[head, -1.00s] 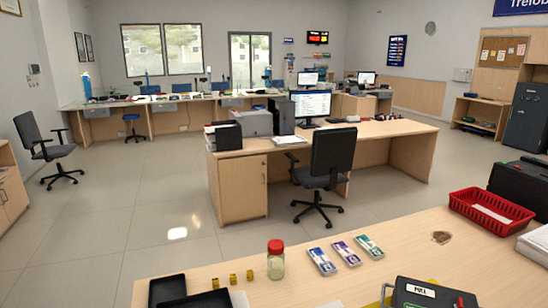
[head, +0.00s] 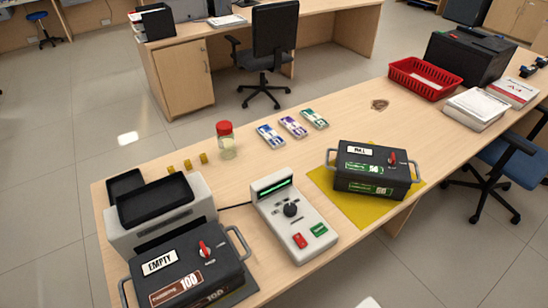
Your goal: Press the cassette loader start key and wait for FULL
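A light grey console (head: 277,226) stands on the counter with a lit green display (head: 273,187), a black knob (head: 291,210), a red key (head: 299,241) and a green key (head: 319,230). The key lettering is too small to read. A cable runs from it to a grey machine (head: 118,236) with black trays on top at the left. A dark cassette (head: 200,262) labelled EMPTY, with a red-handled switch, stands in front of the machine. A second dark cassette (head: 371,172) stands on a yellow mat (head: 352,209); its white label is blurred. Neither of my grippers shows.
Behind the console are a red-lidded jar (head: 227,143), small yellow blocks (head: 187,164) and several banknote bundles (head: 293,127). A red basket (head: 424,78), black box (head: 463,60) and paper stacks (head: 477,109) are at the right. The counter between the bundles and console is clear.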

